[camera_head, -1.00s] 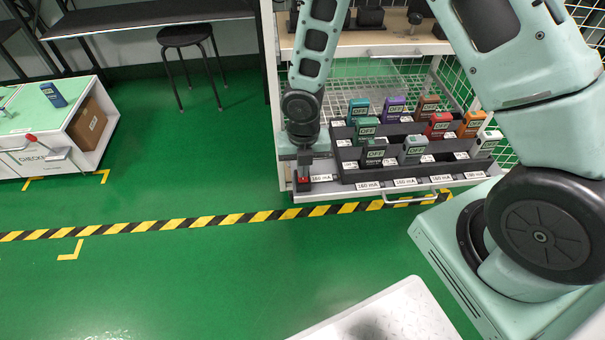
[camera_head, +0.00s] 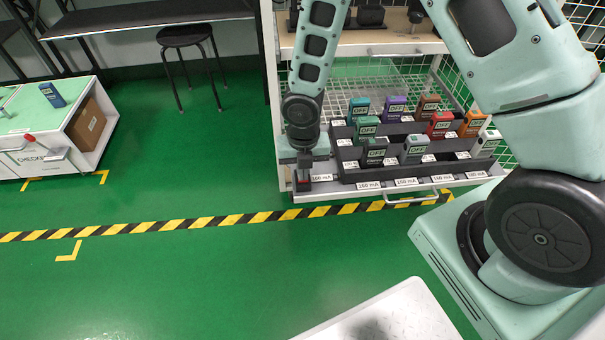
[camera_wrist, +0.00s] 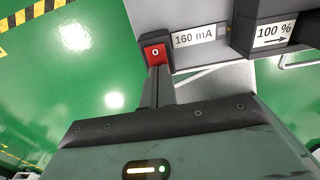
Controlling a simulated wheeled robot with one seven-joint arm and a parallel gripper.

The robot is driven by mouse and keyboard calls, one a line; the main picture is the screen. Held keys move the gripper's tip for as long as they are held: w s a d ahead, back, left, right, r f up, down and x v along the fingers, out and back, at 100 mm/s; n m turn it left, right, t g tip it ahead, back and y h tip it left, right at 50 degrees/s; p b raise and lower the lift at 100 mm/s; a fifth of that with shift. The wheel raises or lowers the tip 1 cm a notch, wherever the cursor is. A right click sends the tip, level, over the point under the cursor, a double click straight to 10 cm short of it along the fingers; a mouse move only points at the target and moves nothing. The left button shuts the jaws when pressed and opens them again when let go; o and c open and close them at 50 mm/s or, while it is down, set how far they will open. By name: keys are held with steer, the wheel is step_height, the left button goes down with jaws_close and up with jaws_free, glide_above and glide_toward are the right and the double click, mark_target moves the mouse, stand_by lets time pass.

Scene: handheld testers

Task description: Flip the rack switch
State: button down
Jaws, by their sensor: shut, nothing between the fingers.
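The rack switch (camera_wrist: 155,53) is a red rocker marked "O" in a dark housing, beside a label reading "160 mA" (camera_wrist: 195,39) in the wrist view. In the head view the red switch (camera_head: 304,179) sits at the left front corner of the rack shelf. My gripper (camera_wrist: 158,75) is shut with nothing in it. Its fingertips are at the lower edge of the switch and hide part of it; I cannot tell whether they touch. In the head view my gripper (camera_head: 304,172) points down at that corner.
Several handheld testers, including a red one (camera_head: 439,124), stand in the stepped dark rack (camera_head: 350,176) right of my gripper. The floor (camera_head: 190,270) in front is clear. A white cart (camera_head: 60,165) stands left.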

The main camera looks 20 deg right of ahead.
step_height(320, 180, up, 7)
steer(key=p, duration=0.7)
stand_by(0.3)
steer(key=shift+f, duration=0.1)
stand_by(0.3)
steer(key=s+a+r+m, duration=0.2)
steer(key=s+r+m, duration=0.1)
steer(key=r+m, duration=0.4)
steer(key=s+a+r+m, duration=0.35)
steer(key=r+m, duration=0.25)
steer(key=r, duration=0.3)
steer(key=s+r+m, duration=0.9)
steer(key=s+m, duration=0.2)
steer(key=s, duration=0.2)
step_height(320, 180, up, 17)
steer(key=p, duration=1.7)
steer(key=shift+s+a+r+m+y+p, duration=0.15)
steer(key=shift+s+a+m+y+p, duration=0.15)
steer(key=shift+a+m+p, duration=0.1)
